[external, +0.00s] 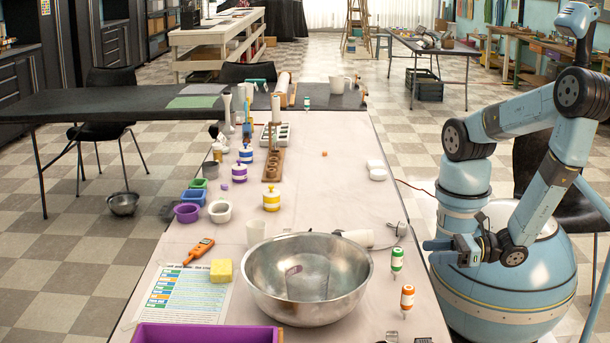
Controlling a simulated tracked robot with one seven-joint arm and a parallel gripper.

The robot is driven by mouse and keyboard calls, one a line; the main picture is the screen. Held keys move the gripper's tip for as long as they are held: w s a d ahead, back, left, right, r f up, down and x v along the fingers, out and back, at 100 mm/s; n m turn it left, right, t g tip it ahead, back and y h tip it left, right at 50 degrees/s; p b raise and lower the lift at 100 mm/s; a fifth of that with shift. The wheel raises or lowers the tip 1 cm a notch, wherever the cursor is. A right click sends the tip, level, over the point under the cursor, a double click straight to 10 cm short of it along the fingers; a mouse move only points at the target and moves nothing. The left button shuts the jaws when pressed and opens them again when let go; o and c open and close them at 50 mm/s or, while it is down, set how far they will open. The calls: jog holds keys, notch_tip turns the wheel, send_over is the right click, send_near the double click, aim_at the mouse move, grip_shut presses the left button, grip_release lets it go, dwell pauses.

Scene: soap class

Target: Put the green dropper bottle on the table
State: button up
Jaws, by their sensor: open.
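A small white dropper bottle with green ends (397,260) is on the pale table (345,205), near its right edge and right of the steel bowl. Its narrow tip seems to point down. A similar small green-and-white bottle (306,103) stands near the table's far end; I cannot tell which one the task means. My gripper (440,251) is just off the table's right edge, to the right of the nearer green bottle and apart from it. It is open, and I see nothing between its fingers.
An orange-and-white dropper bottle (407,298) is in front of the green one. The large steel bowl (308,280) fills the near middle. A purple tray (205,335) is at the near left. The table's right middle is mostly clear.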

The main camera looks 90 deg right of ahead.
aim_at(388, 281)
jog(key=shift+n+y, duration=0.6)
jog(key=shift+n, duration=0.1)
jog(key=w, duration=0.2)
jog(key=w+a, duration=0.1)
jog(key=w, duration=0.1)
jog(key=w+f, duration=0.1)
jog(key=w, duration=0.2)
jog(key=shift+w+a, duration=0.1)
jog(key=shift+a, duration=0.25)
jog(key=shift+w+a+r, duration=0.1)
jog(key=shift+w+a, duration=0.05)
jog(key=shift+w, duration=0.75)
jog(key=shift+w+a+r, duration=0.1)
jog(key=shift+w+a, duration=0.1)
jog(key=shift+w, duration=0.65)
jog(key=shift+w+a, duration=0.15)
jog(key=shift+w, duration=0.75)
jog(key=shift+c, duration=0.2)
grip_shut()
jog(key=shift+r, duration=0.1)
